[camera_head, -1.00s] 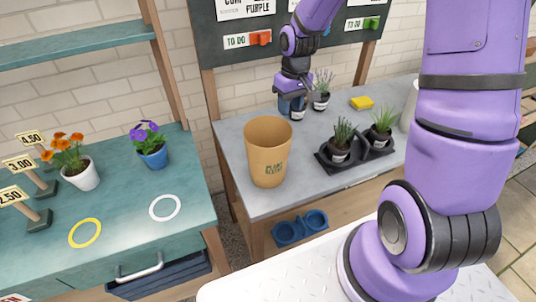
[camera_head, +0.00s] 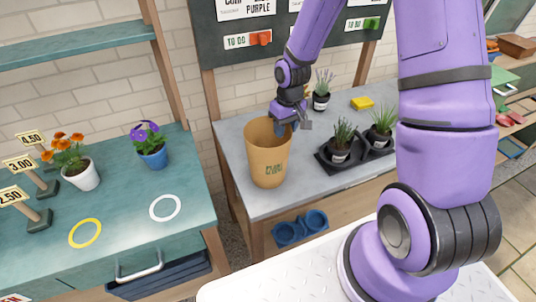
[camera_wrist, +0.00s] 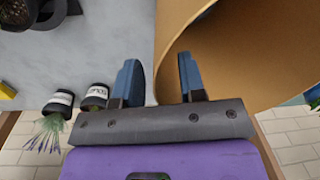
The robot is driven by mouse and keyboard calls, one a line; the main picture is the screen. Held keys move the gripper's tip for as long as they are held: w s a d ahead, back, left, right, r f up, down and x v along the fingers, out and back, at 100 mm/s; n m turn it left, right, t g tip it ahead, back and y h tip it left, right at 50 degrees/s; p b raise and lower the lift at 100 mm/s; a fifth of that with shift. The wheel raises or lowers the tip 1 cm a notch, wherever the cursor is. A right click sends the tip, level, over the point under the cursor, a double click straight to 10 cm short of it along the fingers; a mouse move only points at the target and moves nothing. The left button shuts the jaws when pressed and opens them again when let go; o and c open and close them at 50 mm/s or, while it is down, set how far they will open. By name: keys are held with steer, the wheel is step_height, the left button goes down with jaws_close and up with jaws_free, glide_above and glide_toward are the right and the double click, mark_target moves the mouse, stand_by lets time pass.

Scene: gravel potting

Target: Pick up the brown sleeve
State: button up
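The right finger is on the inner side and the left one is outside. I cannot tell whether either finger touches the wall.
A lavender pot (camera_head: 320,101) stands behind my gripper; another labelled pot (camera_wrist: 96,96) shows beside it in the wrist view. A black tray (camera_head: 335,163) with potted plants is to the right. A yellow block (camera_head: 362,103) lies farther back. The bench in front of the tray is clear.

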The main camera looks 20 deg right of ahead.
jaws_close()
steer(key=shift+r, duration=0.15)
